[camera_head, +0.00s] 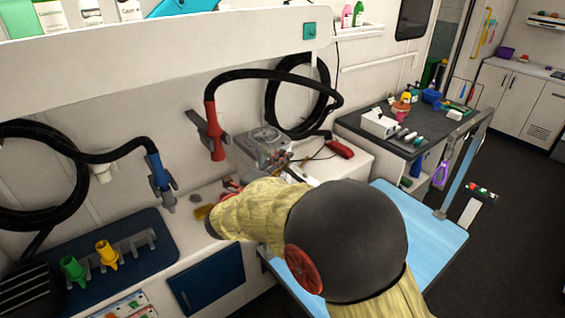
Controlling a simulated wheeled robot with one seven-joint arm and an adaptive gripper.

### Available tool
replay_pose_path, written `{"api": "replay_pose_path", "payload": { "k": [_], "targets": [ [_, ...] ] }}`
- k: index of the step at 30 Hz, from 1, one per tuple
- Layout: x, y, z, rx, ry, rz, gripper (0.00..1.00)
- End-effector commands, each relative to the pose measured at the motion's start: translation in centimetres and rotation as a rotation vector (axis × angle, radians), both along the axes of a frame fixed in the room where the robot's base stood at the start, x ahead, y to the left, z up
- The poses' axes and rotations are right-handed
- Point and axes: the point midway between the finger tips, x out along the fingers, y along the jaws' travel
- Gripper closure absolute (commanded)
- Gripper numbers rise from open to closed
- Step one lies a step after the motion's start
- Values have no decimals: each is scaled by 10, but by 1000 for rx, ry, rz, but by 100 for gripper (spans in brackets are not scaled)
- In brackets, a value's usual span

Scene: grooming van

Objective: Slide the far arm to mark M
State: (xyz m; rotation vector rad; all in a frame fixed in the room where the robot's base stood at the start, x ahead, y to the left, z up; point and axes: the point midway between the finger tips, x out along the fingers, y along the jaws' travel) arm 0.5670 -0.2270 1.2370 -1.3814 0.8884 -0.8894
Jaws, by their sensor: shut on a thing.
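The blue grooming table (405,205) runs behind my arm, which covers much of its middle and near part. A blue upright post (466,165), probably the far arm, stands at its right edge on a small grey clamp (440,213). The post leans to the right in the picture, and its top reaches the dark counter's edge. I cannot make out a mark M. My gripper is not visible; my sleeved arm and its black joint fill the lower middle, so what it holds is hidden.
A small white panel (481,192) with coloured spots stands right of the table. A dark counter (420,132) with bottles and boxes lies behind. Hoses and dryer nozzles hang on the left wall. Dark floor (515,215) is clear at right.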

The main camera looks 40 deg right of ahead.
Motion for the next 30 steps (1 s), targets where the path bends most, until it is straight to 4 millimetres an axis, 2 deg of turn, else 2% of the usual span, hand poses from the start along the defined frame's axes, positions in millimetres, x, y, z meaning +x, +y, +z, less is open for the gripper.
{"api": "replay_pose_path", "payload": {
  "k": [10, 13, 24, 27, 30],
  "targets": [
    [0, 0, -1, 0, 2, 0, 100],
    [0, 0, 7, 0, 0, 0, 100],
    [0, 0, 107, -3, -9, -1, 100],
    [0, 0, 122, -2, -8, -1, 100],
    [0, 0, 127, -3, -6, 0, 100]
  ]
}}
